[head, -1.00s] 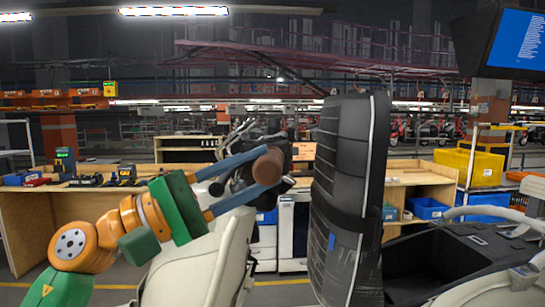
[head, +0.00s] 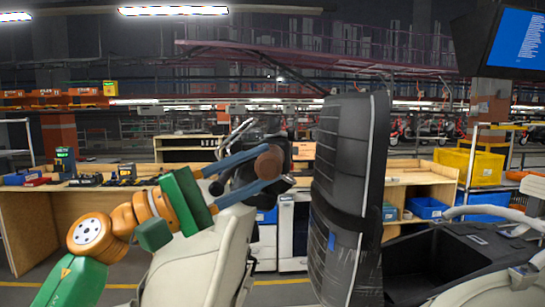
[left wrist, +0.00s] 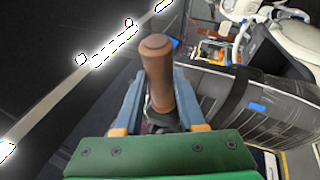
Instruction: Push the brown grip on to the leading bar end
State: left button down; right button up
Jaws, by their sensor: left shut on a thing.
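The brown grip (head: 268,164) is between the blue-grey fingers of my left gripper (head: 277,166), which is shut on it. In the head view I see it almost end-on, above a pale seat-like body. In the left wrist view the grip (left wrist: 158,78) points up and away from the palm, with a finger of my left gripper (left wrist: 160,98) on each side. A dark part (left wrist: 162,122) shows at its lower end; I cannot tell whether this is the bar end. Black handlebar-like parts (head: 243,140) show behind the grip in the head view. My right gripper is not in view.
A tall black padded panel (head: 340,190) stands just right of my left gripper. The pale body (head: 205,265) is close below it. A wooden bench (head: 75,195) with tools lies behind at the left. A monitor (head: 505,40) hangs at the upper right.

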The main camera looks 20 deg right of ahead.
aim_at(210, 190)
pick_arm(q)
jog(key=shift+w, duration=0.1)
jog(key=shift+c, duration=2.1)
grip_release()
jog(key=b+v, duration=0.1)
jog(key=v, duration=0.1)
jog(key=b+v, duration=0.4)
jog(key=shift+a+f, duration=0.2)
jog(key=shift+f, duration=0.15)
jog(key=shift+a+r, duration=0.15)
jog(key=shift+a, duration=0.2)
jog(key=shift+d, duration=0.2)
